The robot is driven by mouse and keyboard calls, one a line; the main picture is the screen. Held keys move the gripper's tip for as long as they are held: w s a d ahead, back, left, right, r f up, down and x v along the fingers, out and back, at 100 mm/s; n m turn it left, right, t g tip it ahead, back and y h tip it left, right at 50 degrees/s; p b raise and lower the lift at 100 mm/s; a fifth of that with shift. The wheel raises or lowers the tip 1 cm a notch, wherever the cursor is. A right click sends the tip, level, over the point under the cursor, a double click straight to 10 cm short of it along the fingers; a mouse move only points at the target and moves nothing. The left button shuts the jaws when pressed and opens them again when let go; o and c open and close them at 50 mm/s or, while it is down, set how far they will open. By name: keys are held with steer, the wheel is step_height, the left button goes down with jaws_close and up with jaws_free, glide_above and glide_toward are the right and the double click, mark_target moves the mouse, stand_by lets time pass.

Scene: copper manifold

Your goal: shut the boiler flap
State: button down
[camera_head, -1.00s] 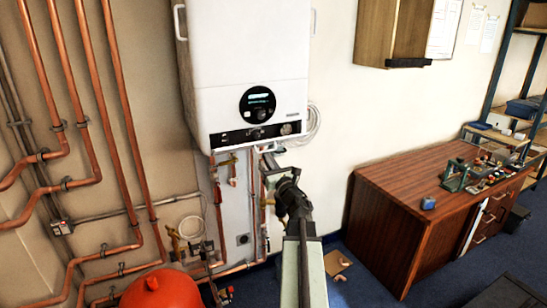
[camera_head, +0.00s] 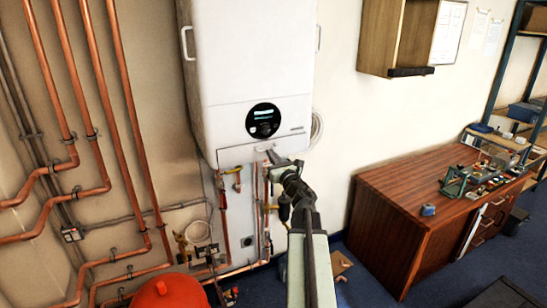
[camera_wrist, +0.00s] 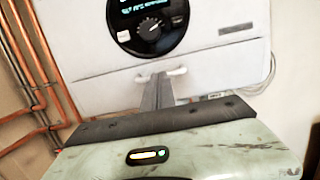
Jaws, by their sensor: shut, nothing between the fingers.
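The white boiler (camera_head: 258,55) hangs on the wall in the head view. Its flap (camera_head: 235,153), the white strip along the bottom of the front, lies up against the boiler and looks flush with it. The flap has a small white handle (camera_head: 263,148). My gripper (camera_head: 271,155) is shut and empty, with its fingertips at the handle. In the wrist view the flap (camera_wrist: 225,78) fills the middle, and my shut fingers (camera_wrist: 157,79) cover the centre of the handle (camera_wrist: 176,71). I cannot tell whether they touch it.
Copper pipes (camera_head: 125,130) run down the wall at left and below the boiler. A red vessel (camera_head: 168,292) stands at the bottom. A wooden cabinet (camera_head: 393,38) hangs to the right, above a brown desk (camera_head: 400,200).

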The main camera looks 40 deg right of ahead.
steer(key=shift+w+d+r+p, duration=0.2)
steer(key=shift+w+r+p, duration=0.3)
steer(key=shift+r, duration=0.2)
steer(key=shift+w+r+p, duration=0.15)
steer(key=shift+r+p, duration=0.15)
steer(key=shift+r, duration=0.25)
steer(key=shift+w+f, duration=0.15)
steer(key=shift+f, duration=0.05)
